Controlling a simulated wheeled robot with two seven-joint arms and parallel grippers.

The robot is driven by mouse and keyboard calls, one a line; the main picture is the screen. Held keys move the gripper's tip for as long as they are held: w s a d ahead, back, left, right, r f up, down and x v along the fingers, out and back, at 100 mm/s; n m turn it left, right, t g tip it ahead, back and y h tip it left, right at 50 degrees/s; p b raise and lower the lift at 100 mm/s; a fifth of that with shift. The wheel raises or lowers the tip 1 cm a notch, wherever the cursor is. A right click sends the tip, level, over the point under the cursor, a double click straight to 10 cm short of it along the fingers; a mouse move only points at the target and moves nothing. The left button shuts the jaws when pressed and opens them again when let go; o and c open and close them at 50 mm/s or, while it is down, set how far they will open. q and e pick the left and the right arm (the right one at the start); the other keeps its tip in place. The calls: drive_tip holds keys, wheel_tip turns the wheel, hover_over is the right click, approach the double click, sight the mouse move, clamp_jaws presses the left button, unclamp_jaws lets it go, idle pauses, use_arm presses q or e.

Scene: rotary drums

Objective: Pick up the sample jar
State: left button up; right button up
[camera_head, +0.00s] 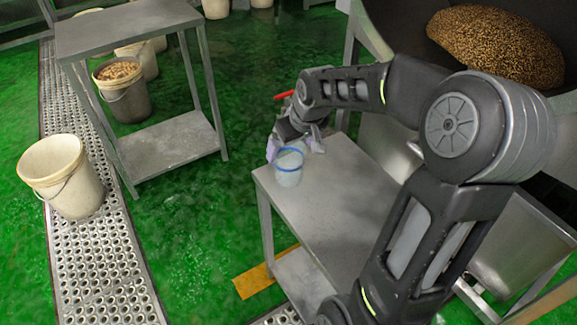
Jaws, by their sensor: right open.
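The sample jar (288,172), a small clear jar with a blue rim, stands upright on the grey metal table (340,222) near its far left corner. My right gripper (295,146) is at the jar's far side, with its fingers spread open around or just behind the rim. I cannot tell whether a finger touches the jar. Part of the gripper is hidden by its own wrist. My left gripper is not in view.
A grey metal rack (125,28) stands at the upper left, near a bucket of grain (128,100). A white bucket (62,178) stands on the perforated floor strip. A drum with grain (495,45) is at the upper right. The table's near part is clear.

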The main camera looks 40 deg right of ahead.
sight(286, 156)
drive_tip(key=x, duration=0.5)
drive_tip(key=shift+a+f, duration=0.1)
drive_tip(key=shift+a, duration=0.15)
idle(0.6)
drive_tip(key=c, duration=1.5)
